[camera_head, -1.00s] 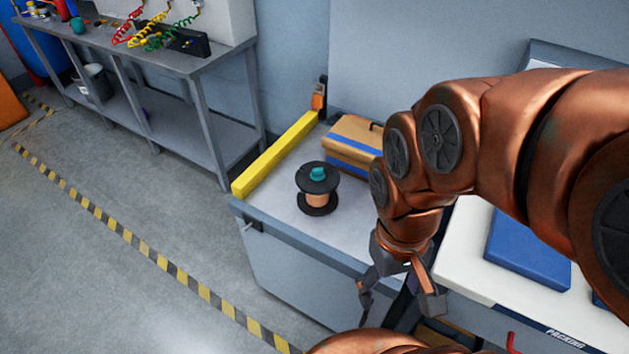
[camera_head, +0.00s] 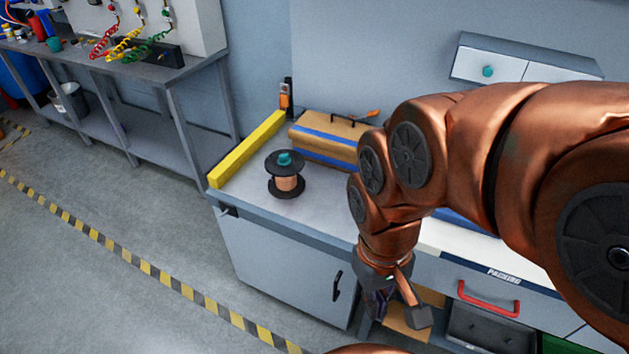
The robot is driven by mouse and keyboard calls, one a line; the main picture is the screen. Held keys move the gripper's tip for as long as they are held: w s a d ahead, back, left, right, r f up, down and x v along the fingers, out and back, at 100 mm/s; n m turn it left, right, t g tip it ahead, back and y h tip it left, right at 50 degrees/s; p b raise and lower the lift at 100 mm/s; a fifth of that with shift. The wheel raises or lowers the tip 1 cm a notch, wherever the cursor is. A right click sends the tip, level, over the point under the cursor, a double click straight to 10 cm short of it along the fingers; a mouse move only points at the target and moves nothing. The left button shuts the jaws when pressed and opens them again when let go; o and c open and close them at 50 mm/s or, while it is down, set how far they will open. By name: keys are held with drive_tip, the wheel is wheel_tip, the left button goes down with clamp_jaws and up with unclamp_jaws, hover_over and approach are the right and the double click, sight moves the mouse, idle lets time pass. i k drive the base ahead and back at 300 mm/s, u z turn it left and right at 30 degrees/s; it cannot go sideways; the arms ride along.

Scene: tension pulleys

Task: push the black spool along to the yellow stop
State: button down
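The black spool (camera_head: 286,184) stands upright on the grey bench top, with black flanges, a copper-coloured winding and a teal knob on top. The yellow stop (camera_head: 247,149) is a long bar along the bench's left edge. The spool is a short gap to the right of it, apart from it. My gripper (camera_head: 397,308) hangs pointing down in front of the bench's front edge, to the right of and nearer than the spool. It touches nothing that I can see. Its fingers look spread and empty, though the left one is dark and partly hidden.
A tan case with a blue band (camera_head: 323,144) sits behind the spool, close to its right. A black handle (camera_head: 337,286) is on the cabinet front. A red drawer handle (camera_head: 489,299) is to the right of my gripper. Bare bench top lies in front of the spool.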

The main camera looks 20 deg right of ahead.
sight(287, 181)
drive_tip(key=u, duration=1.15)
drive_tip(key=i, duration=0.4)
drive_tip(key=z, duration=0.2)
